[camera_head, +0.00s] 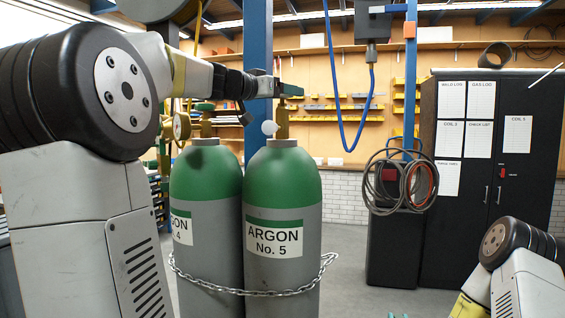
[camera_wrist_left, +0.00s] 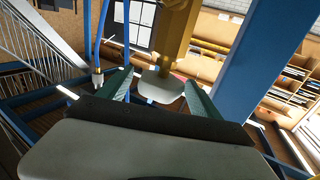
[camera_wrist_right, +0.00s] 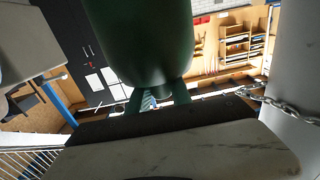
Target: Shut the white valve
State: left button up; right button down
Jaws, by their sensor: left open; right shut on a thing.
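The white valve (camera_head: 270,128) shows as a round white knob in front of a brass stem (camera_head: 282,125) on the cylinder marked Argon No. 5 (camera_head: 285,190). My left gripper (camera_head: 290,90) is at the top of this stem. In the left wrist view the white valve (camera_wrist_left: 161,86) lies between the open fingers of my left gripper (camera_wrist_left: 160,95), beside the brass body (camera_wrist_left: 176,30); contact is unclear. In the right wrist view my right gripper (camera_wrist_right: 158,97) is shut on the narrow end of a dark green rounded body (camera_wrist_right: 140,45).
A second argon cylinder (camera_head: 205,210) stands directly left of No. 5, and a chain (camera_head: 255,292) crosses both. A blue post (camera_head: 258,50) rises behind. A black cabinet (camera_head: 455,225) and coiled hoses (camera_head: 400,182) are at the right.

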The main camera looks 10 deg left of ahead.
pick_arm(q)
jog(key=c, duration=1.4)
jog(key=shift+a+f+m+h, duration=0.1)
jog(key=shift+m+h, duration=0.2)
jog(key=shift+h, duration=0.2)
jog(key=m+g+h, duration=0.2)
jog(key=h, duration=0.1)
jog(key=shift+w+g, duration=0.1)
jog(key=shift+g, duration=0.2)
jog(key=shift+m+g+h, duration=1.6)
jog(key=shift+g, duration=0.2)
jog(key=shift+o, duration=0.2)
jog(key=o, duration=1.4)
jog(key=shift+c, duration=0.2)
